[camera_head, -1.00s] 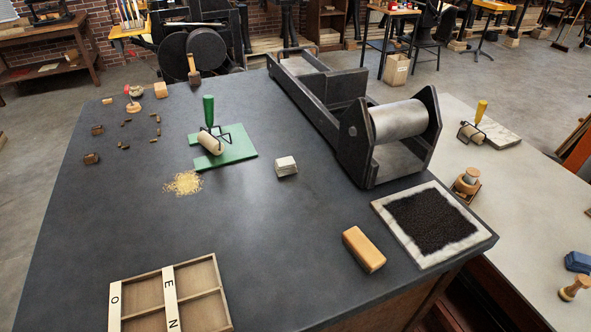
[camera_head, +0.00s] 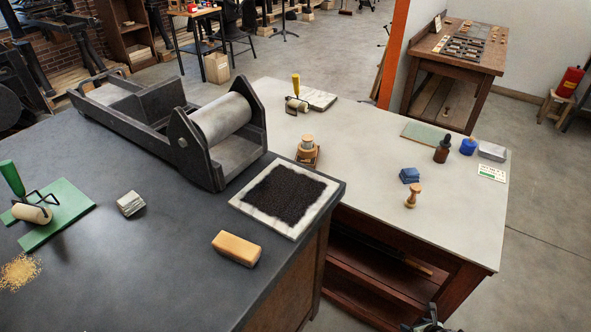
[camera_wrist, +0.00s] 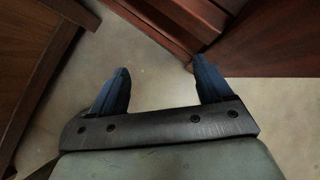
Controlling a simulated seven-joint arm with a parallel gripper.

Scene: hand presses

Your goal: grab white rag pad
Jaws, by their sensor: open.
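A small white folded pad (camera_head: 131,203), which looks like the rag pad, lies on the dark bench top (camera_head: 150,275). It is right of the green mat and in front of the roller press. In the wrist view my gripper (camera_wrist: 158,68) is open, with two blue fingers apart and nothing between them. Below it are floor and dark wooden furniture. In the head view only a dark bit of my gripper (camera_head: 430,324) shows at the bottom edge, well right of the pad. The pad is not in the wrist view.
The roller press (camera_head: 215,135), a black-covered tray (camera_head: 240,205) and a wooden block (camera_head: 236,248) stand around the pad. A green-handled roller (camera_head: 30,212) lies left.

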